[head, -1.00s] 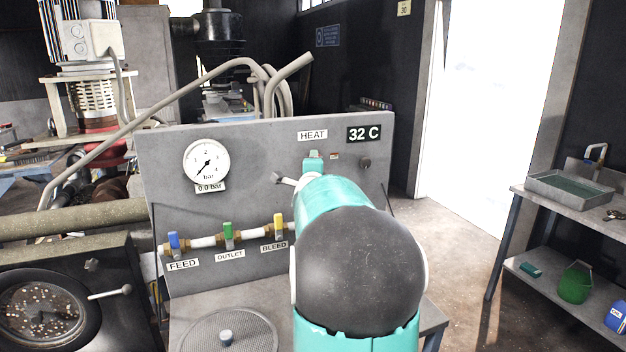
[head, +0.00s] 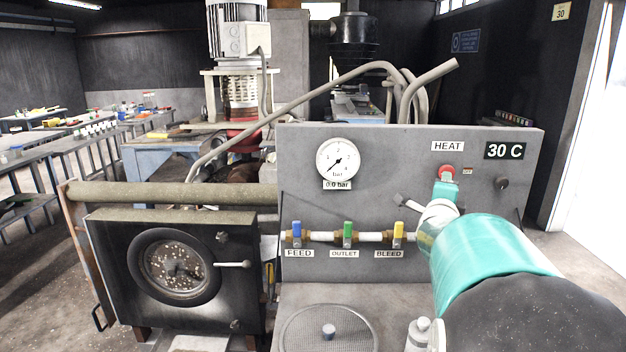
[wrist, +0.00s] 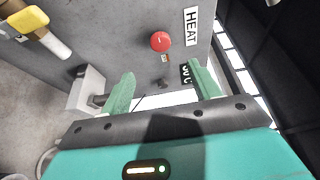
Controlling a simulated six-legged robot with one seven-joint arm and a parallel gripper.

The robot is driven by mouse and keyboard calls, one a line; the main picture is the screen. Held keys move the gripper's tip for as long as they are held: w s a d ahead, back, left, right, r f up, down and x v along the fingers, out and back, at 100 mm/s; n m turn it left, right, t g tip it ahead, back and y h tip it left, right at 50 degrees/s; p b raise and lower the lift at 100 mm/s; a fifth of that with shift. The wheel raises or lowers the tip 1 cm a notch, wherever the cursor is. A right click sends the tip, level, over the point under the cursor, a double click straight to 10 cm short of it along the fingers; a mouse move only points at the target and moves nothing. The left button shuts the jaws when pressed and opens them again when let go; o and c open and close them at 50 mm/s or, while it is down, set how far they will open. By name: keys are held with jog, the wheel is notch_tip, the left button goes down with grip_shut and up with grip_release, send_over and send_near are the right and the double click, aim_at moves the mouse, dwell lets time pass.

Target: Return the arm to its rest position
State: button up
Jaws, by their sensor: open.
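My arm reaches in from the lower right of the head view, teal and dark grey, toward the grey control panel (head: 420,155). My gripper (wrist: 165,82) shows in the wrist view with two green fingers apart and nothing between them. Beyond the fingers is the panel with a round red button (wrist: 161,42) and the HEAT label (wrist: 191,27). In the head view the red button (head: 447,170) sits just above my gripper's teal end. The fingertips cannot be made out clearly there. The display (head: 504,151) reads 30 C.
The gauge (head: 338,159) reads 0.0 bar. Blue, green and yellow valve handles (head: 347,230) line the pipe below it. A round mesh plate (head: 305,330) with a knob lies on the ledge. A dark box with a round window (head: 178,267) stands left. Hoses (head: 300,98) arch behind the panel.

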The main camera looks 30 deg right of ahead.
jog(key=w+a+f+n+y, duration=0.1)
jog(key=a+f+n+y, duration=0.35)
jog(key=a, duration=0.95)
jog(key=w+a+f+n+y, duration=0.15)
jog(key=a+n+y, duration=0.35)
jog(key=a+n, duration=0.65)
jog(key=s+a+f+n+g+y, duration=0.2)
jog(key=s+a+f+n, duration=0.2)
jog(key=s+a+n, duration=0.2)
jog(key=s+a+f+n+g+y, duration=0.3)
jog(key=s+a+n, duration=0.3)
jog(key=s+a, duration=0.4)
jog(key=a+f, duration=0.1)
jog(key=a, duration=0.3)
jog(key=shift+s+a+n, duration=0.35)
jog(key=shift+s+n, duration=0.05)
jog(key=shift+f, duration=0.1)
